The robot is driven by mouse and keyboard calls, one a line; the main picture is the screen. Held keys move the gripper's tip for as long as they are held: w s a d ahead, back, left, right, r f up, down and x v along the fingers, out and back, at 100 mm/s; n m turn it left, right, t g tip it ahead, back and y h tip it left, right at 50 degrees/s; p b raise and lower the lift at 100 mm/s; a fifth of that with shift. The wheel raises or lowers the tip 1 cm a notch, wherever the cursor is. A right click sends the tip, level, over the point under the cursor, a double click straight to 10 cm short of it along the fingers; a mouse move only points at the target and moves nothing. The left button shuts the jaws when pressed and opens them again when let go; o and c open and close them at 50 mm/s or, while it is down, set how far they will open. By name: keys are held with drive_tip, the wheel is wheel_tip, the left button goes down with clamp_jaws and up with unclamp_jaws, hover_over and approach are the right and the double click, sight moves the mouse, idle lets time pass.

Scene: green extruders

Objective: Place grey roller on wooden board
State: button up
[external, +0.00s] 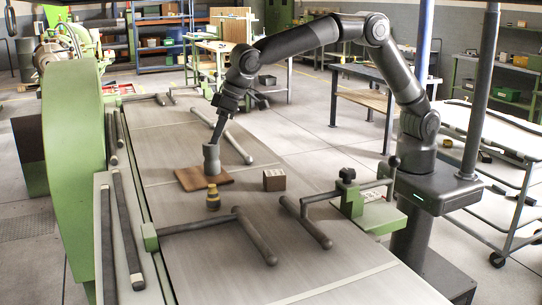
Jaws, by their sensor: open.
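The grey roller (211,159), a short grey cylinder, stands upright on the wooden board (192,181), on the board's back part. The brown board lies flat on the long grey table. My gripper (216,138) points down at the top of the roller, with its jaws open. The fingertips are small and dark here, so I cannot tell whether they touch the roller.
A small yellow-brown jar (213,197) stands just in front of the board.

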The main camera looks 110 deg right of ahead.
drive_tip(key=v, duration=0.4)
drive_tip(key=s+a+m, duration=0.2)
drive_tip(key=s+a, duration=0.3)
drive_tip(key=s, duration=0.3)
drive_tip(key=s+d+r+n+y, duration=0.1)
drive_tip(key=s+r, duration=0.2)
drive_tip(key=s, duration=0.8)
drive_tip(key=s+d+r+n+y, duration=0.15)
drive_tip(key=s+r, duration=0.25)
drive_tip(key=s, duration=0.8)
drive_tip(key=s+f+n, duration=0.2)
drive_tip(key=s, duration=0.6)
drive_tip(key=s+d+f+n+t, duration=0.1)
drive_tip(key=s+f+n, duration=0.1)
drive_tip(key=s, duration=0.7)
drive_tip(key=shift+s+f+h, duration=0.2)
drive_tip(key=shift+f+h, duration=0.15)
drive_tip(key=shift+f, duration=0.05)
